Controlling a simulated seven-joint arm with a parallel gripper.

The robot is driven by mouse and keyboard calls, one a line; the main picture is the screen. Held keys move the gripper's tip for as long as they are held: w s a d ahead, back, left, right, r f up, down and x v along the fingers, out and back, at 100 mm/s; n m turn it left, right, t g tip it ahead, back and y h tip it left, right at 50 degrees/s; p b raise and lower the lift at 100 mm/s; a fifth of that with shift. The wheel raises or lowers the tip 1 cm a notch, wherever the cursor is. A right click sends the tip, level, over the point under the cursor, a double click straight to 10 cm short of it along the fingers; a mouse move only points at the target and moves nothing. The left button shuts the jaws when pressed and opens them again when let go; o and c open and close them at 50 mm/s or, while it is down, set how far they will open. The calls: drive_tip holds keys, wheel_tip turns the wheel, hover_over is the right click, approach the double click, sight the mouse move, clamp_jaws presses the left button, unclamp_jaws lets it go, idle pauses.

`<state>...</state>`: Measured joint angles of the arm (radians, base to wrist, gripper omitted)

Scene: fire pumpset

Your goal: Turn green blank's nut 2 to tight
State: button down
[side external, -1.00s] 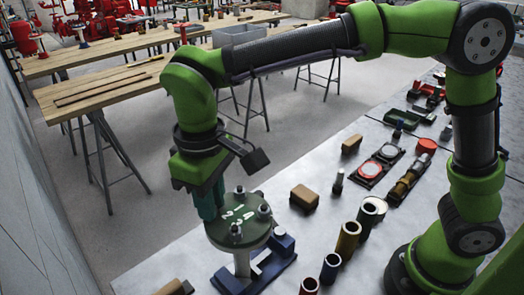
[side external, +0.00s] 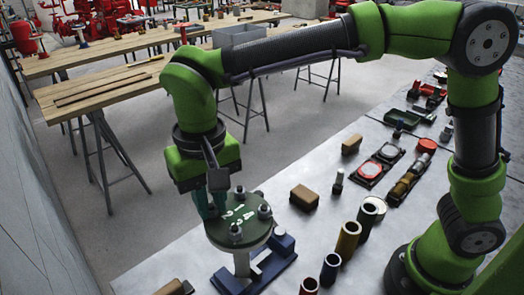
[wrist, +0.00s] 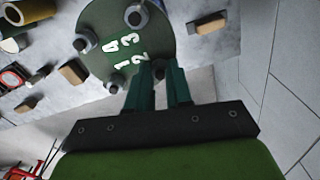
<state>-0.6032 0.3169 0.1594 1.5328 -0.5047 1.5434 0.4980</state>
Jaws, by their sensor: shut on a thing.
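The green blank (side external: 226,240) is a round green disc with white painted digits, lying flat on a stand with a blue base (side external: 276,262). It also shows in the wrist view (wrist: 150,38). Several bolts with nuts stand around its rim. My gripper (wrist: 158,72) points down at the rim, beside the painted 2, with its teal fingers shut on nut 2 (wrist: 158,64). The fingers hide most of that nut. In the side view my gripper (side external: 212,208) is at the left edge of the disc. Whether the nut is seated cannot be told.
Other nuts stand close by on the rim, one at the back (side external: 240,192), one at the right (side external: 264,212) and one in front (side external: 235,233). A brown block (side external: 304,197) and upright cylinders (side external: 348,238) stand to the right.

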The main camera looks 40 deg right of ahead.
sight(211, 208)
idle(0.4)
drive_tip(key=c, duration=1)
unclamp_jaws()
drive_tip(key=shift+r, duration=0.1)
wheel_tip(211, 208, up, 17)
drive_tip(key=shift+f, duration=0.15)
